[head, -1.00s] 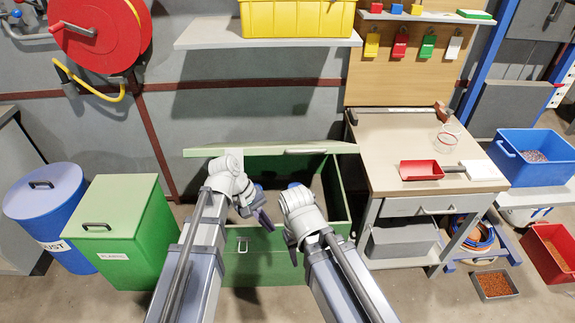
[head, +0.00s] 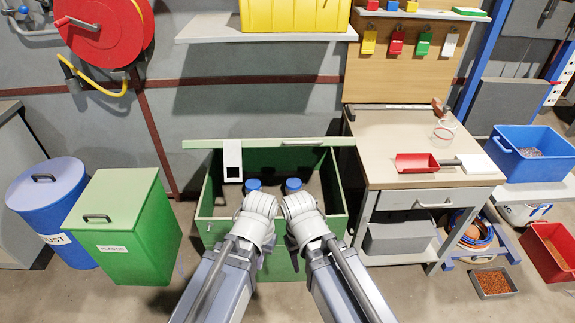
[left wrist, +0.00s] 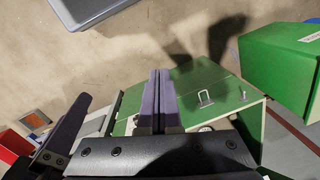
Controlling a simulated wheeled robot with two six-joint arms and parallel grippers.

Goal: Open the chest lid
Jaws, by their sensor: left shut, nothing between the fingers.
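The green chest (head: 335,197) stands open in the middle of the head view, its dark inside showing. Its lid (head: 290,143) is raised at the back, seen nearly edge-on as a thin green strip. A pale plate with a dark opening (head: 232,160) hangs from the lid's left part. The left wrist view shows the chest's green side (left wrist: 195,85) with a small metal loop (left wrist: 205,98). My left gripper (left wrist: 159,76) is shut and empty, its fingers together over the chest's green side in that view.
A green bin (head: 130,205) and a blue drum (head: 50,195) stand left of the chest. A workbench (head: 395,140) with a red scoop (head: 417,163) is close on its right. A shelf (head: 265,28) with a yellow crate (head: 295,15) is above it.

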